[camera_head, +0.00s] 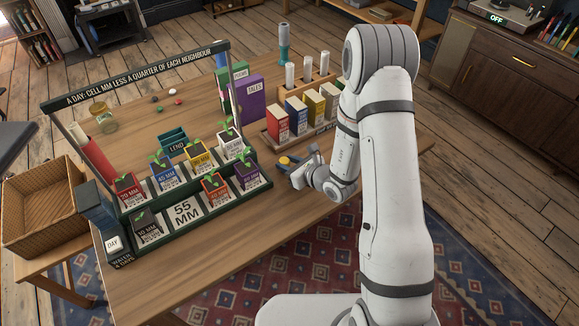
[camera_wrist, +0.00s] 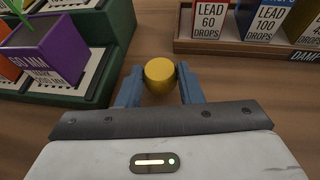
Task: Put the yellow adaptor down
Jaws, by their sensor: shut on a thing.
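The yellow adaptor (camera_wrist: 159,72) is a small round yellow piece. It sits between the two blue fingers of my gripper (camera_wrist: 160,88) in the wrist view, and the gripper is shut on it. In the head view the adaptor (camera_head: 284,160) shows as a small yellow spot at my gripper (camera_head: 287,164), low over the wooden table (camera_head: 270,205). I cannot tell whether its underside touches the table.
A green planter stand (camera_head: 190,213) with several potted seedlings is on the left. A wooden rack (camera_head: 277,143) of coloured "DROPS" boxes is behind on the right. Bare tabletop lies between them and toward the front edge. A wicker basket (camera_head: 38,207) is far left.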

